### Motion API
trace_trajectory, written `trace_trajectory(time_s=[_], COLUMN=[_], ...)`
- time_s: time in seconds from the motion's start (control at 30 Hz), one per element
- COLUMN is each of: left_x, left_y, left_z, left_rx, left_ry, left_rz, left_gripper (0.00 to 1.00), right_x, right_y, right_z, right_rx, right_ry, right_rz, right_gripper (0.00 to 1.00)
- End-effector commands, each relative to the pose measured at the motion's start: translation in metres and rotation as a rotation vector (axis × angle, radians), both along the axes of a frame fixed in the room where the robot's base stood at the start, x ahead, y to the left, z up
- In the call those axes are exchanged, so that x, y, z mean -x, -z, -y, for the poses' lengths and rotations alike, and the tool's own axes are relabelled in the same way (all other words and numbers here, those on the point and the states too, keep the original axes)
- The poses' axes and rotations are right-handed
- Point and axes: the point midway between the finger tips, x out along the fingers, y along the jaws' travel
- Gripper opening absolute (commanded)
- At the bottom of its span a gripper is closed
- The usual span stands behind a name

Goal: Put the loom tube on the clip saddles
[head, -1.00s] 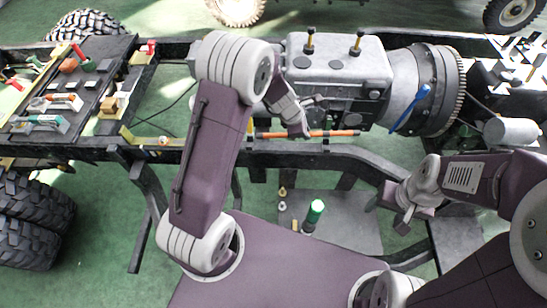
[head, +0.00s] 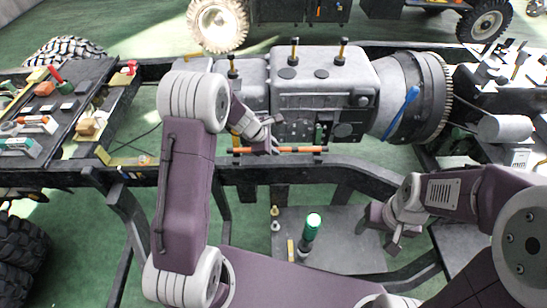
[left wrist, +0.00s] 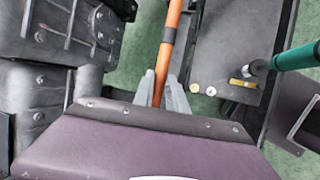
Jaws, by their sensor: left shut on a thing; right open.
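The loom tube (head: 300,149) is a thin orange rod with dark bands, lying level along the near side of the gearbox, above the near chassis rail. My left gripper (head: 268,147) is shut on it. In the left wrist view the tube (left wrist: 170,32) runs away from between the fingers of the left gripper (left wrist: 161,90). My right gripper (head: 378,229) is open and empty, to the right and nearer than the tube. I cannot clearly make out the clip saddles, or whether the tube touches them.
The grey gearbox (head: 322,88) stands just behind the tube. The near chassis rail (head: 350,170) runs below it. A tool-covered board (head: 60,105) is at left.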

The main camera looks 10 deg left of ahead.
Motion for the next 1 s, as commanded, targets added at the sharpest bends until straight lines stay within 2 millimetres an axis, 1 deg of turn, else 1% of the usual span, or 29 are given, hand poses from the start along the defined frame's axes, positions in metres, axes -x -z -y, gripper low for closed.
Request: trace_trajectory(time_s=[0.1, 0.13, 0.23, 0.33, 0.6, 0.73, 0.77, 0.8, 1.0], left_x=[-0.001, 0.000, 0.000, 0.000, 0.000, 0.000, 0.000, 0.000, 0.000], left_y=[0.001, 0.005, 0.028, 0.041, 0.041, 0.045, 0.044, 0.044, 0.043], left_z=[-0.002, -0.002, -0.002, -0.001, -0.001, -0.001, -0.001, -0.001, -0.001], left_rx=[0.001, 0.001, 0.001, 0.001, 0.000, 0.000, 0.000, 0.000, 0.001], left_ry=[-0.001, -0.001, -0.002, -0.001, 0.000, -0.001, -0.001, -0.001, -0.001], left_rz=[0.000, 0.000, -0.003, -0.002, 0.000, 0.000, 0.000, 0.000, -0.001], left_gripper=[0.00, 0.00, 0.00, 0.00, 0.00, 0.00, 0.23, 0.26, 0.26], right_x=[0.000, 0.000, 0.000, 0.000, 0.000, 0.000, 0.000, 0.000, 0.000], right_y=[0.001, 0.003, 0.017, 0.023, 0.022, 0.027, 0.025, 0.025, 0.024], right_z=[0.000, 0.000, 0.000, 0.000, 0.000, 0.000, 0.000, 0.000, 0.000], right_rx=[0.000, 0.000, 0.000, 0.000, 0.000, 0.000, 0.000, 0.000, 0.000], right_ry=[0.000, 0.000, 0.000, 0.000, 0.000, 0.000, 0.000, 0.000, 0.000], right_rz=[0.000, 0.000, 0.000, 0.000, 0.000, 0.000, 0.000, 0.000, 0.000], right_gripper=[0.63, 0.63, 0.63, 0.63, 0.63, 0.63, 0.63, 0.63, 0.63])
